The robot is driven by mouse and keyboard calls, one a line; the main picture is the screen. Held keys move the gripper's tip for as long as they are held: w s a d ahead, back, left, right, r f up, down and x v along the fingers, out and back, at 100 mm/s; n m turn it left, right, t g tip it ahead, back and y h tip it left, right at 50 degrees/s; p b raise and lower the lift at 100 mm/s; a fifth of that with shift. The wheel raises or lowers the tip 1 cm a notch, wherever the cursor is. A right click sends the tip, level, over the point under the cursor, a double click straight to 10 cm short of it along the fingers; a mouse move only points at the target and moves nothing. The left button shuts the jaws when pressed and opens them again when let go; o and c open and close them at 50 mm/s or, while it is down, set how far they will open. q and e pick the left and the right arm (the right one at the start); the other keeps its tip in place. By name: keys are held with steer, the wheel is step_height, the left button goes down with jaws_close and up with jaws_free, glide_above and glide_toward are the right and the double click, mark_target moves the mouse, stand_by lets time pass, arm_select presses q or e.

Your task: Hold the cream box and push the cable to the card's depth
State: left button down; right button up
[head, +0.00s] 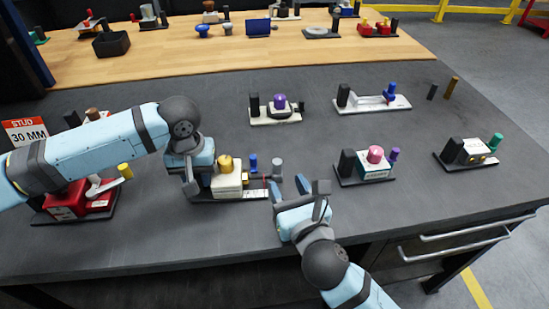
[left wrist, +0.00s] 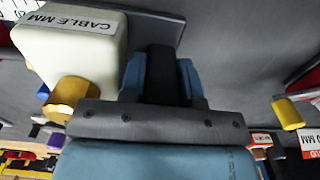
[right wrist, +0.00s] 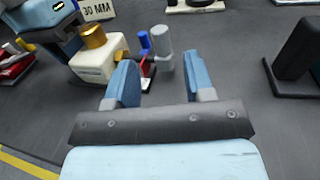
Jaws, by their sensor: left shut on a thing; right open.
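The cream box (head: 228,183) with a gold knob (head: 225,163) stands on a dark base plate at the table's middle. Its label reads "CABLE MM" in the left wrist view (left wrist: 66,45). My left gripper (head: 190,178) is shut on a black upright block (left wrist: 160,65) beside the box. A blue pin (head: 253,163) and a grey cylinder (head: 277,168) stand at the box's right end; I cannot tell which is the cable. My right gripper (head: 290,187) is open and empty, just right of and in front of the grey cylinder (right wrist: 162,48). A card (head: 25,132) reads "STUD 30 MM".
A red unit with a yellow knob (head: 68,200) stands left, partly under my left arm. A pink-knobbed unit (head: 374,163) stands right of my right gripper. More units stand behind and at far right. The table's front edge (head: 200,262) is close; bare table lies between.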

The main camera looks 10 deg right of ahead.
mark_target(278, 169)
steer(key=w, duration=0.2)
steer(key=w+a, duration=0.1)
steer(key=w, duration=0.5)
steer(key=shift+w+a, duration=0.25)
jaws_close()
steer(key=shift+a, duration=0.1)
